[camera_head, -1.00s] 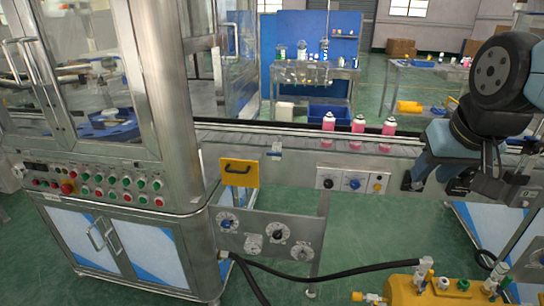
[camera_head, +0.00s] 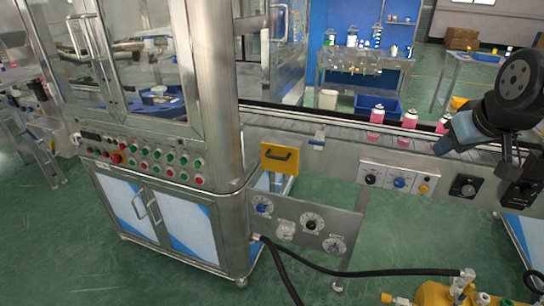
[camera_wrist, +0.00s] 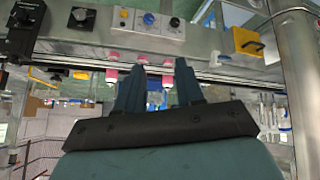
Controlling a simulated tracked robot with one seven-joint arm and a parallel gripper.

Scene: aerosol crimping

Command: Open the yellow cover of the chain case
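The yellow cover (camera_head: 279,159), a plate with a black handle, stands upright on the front side of the conveyor, just right of the steel cabinet. It looks shut. It also shows in the wrist view (camera_wrist: 247,42) at upper right, where the scene is upside down. My gripper (camera_head: 443,145) is well to the right of the cover, near the pink cans, touching nothing that I can make out. In the wrist view my gripper (camera_wrist: 158,85) has its two fingers apart with nothing clear held between them.
Several pink cans (camera_head: 409,122) stand on the conveyor (camera_head: 341,143). A knob panel (camera_head: 398,180) is on its front side, between the cover and my gripper. A gauge panel (camera_head: 304,226) hangs below the cover. A black hose (camera_head: 345,272) crosses above the green floor.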

